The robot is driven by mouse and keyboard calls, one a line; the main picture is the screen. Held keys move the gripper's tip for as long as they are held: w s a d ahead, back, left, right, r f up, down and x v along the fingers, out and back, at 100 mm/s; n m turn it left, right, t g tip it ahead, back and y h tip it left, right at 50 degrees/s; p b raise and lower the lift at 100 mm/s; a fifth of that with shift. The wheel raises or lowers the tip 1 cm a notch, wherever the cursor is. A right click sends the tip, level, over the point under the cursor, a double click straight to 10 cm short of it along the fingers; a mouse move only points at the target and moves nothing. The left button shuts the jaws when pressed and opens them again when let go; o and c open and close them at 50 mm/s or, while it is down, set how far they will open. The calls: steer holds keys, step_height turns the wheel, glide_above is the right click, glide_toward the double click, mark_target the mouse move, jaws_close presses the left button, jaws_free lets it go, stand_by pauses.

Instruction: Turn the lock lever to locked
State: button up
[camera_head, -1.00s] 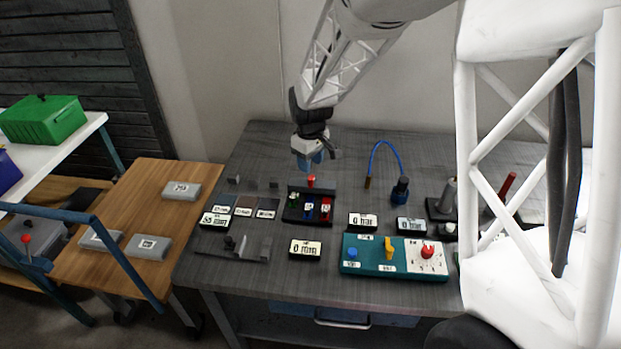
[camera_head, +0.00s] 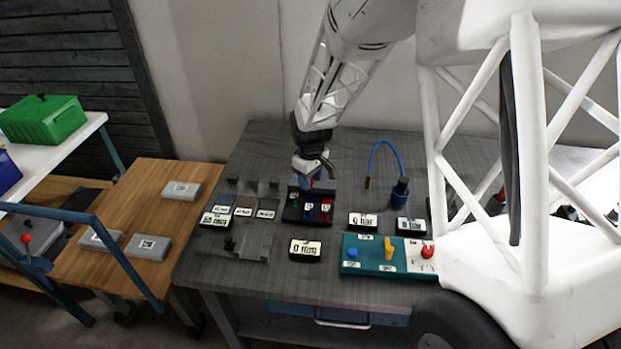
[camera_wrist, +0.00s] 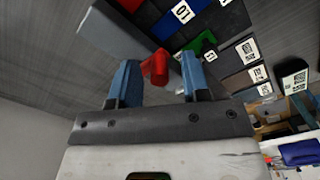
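A red lever (camera_wrist: 155,68) shows in the wrist view, at the edge of a grey bar on the black rack (camera_head: 293,211). It stands at the back of this rack, which holds green, blue and red pieces. My gripper (camera_head: 310,178) is over the back of the rack in the head view and mostly hides the lever there. In the wrist view my blue fingers (camera_wrist: 158,82) are apart, one on each side of the lever. A gap shows between the lever and the right finger; whether the left finger touches it, I cannot tell.
A teal panel (camera_head: 375,267) with blue, yellow and red controls stands at the front right. Display boxes, one reading 0 mm (camera_head: 305,249), lie in front of the rack. A blue cable (camera_head: 383,143) loops up behind. A wooden table (camera_head: 150,200) stands to the left.

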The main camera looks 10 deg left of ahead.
jaws_close()
steer(key=shift+w+a+m, duration=0.1)
steer(key=shift+a+m, duration=0.2)
steer(key=shift+m, duration=0.5)
steer(key=shift+a+m, duration=0.25)
steer(key=shift+m, duration=0.55)
steer(key=m, duration=0.2)
steer(key=a+m, duration=0.1)
steer(key=shift+w+m, duration=0.25)
steer(key=shift+m, duration=0.05)
steer(key=m, duration=0.1)
steer(key=w+a+m, duration=0.1)
steer(key=m, duration=0.3)
steer(key=shift+w+a, duration=0.2)
steer(key=shift+w, duration=0.05)
steer(key=m, duration=0.2)
steer(key=w+m, duration=0.1)
steer(key=m, duration=0.1)
steer(key=w+m, duration=0.1)
steer(key=m, duration=0.1)
steer(key=shift+a, duration=0.2)
